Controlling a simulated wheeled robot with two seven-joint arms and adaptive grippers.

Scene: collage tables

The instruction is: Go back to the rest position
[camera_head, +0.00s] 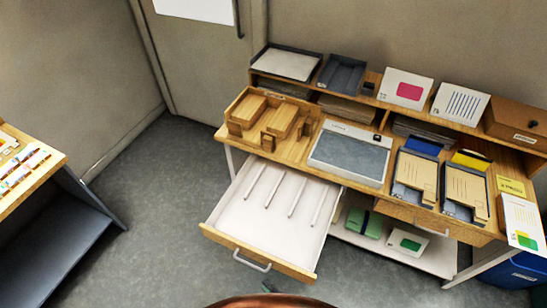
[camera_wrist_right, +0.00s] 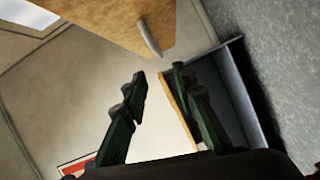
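My right gripper (camera_wrist_right: 159,72) shows in the right wrist view as two dark green fingers standing apart with nothing between them. In the head view only a small dark green piece of the right gripper (camera_head: 287,291) shows at the bottom edge, below the open drawer (camera_head: 240,207) and apart from its handle. The drawer is pulled out, with a white inside and several thin dividers. A wooden drawer front (camera_wrist_right: 118,22) with a pale handle (camera_wrist_right: 148,38) shows at the top of the right wrist view. My left gripper is not in view.
The wooden desk (camera_head: 296,149) holds a wooden organizer, a grey-topped device (camera_head: 350,153) and trays with folders. A lower shelf (camera_head: 385,240) holds green and white items. Another table (camera_head: 35,180) stands at the left. A blue bin (camera_head: 520,270) is at the right. Grey floor lies clear between the tables.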

